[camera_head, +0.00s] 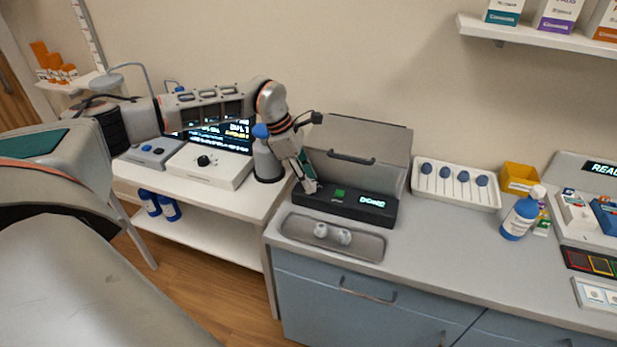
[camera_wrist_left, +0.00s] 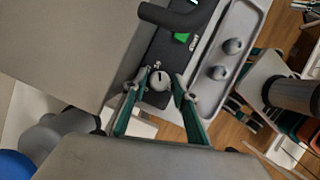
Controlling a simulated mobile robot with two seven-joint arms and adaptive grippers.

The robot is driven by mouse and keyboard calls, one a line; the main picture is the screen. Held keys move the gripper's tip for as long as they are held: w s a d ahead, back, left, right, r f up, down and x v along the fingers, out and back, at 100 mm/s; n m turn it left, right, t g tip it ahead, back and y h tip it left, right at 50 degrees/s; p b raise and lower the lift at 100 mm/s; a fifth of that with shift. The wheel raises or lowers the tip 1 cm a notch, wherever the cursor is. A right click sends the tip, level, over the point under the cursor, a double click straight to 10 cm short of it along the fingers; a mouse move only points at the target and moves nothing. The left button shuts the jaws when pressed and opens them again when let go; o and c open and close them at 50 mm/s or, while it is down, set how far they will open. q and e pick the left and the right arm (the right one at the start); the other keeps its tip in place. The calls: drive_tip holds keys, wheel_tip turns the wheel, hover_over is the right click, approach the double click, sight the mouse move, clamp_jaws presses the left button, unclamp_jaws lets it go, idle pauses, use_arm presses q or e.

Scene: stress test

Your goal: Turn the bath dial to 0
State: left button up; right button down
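The bath is a grey unit with a raised lid (camera_head: 366,150) and a black control panel (camera_head: 345,205) bearing a green button (camera_head: 340,193) and a lit green readout (camera_head: 371,201), whose text I cannot read surely. My left gripper (camera_head: 311,186) reaches down at the panel's left end and hides the dial in the head view. In the left wrist view, the round dial (camera_wrist_left: 160,80) with a dark pointer mark lies between the two teal fingers of my left gripper (camera_wrist_left: 165,78). The fingers are apart, with small gaps beside the dial. My right gripper is not in view.
A grey tray (camera_head: 290,225) with two round pale pieces (camera_head: 333,234) lies before the panel. A white box with a black knob (camera_head: 204,161) and a screen stand left. A rack (camera_head: 455,199) and bottle (camera_head: 519,216) stand right. The counter's middle is clear.

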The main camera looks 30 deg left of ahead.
use_arm(q)
clamp_jaws()
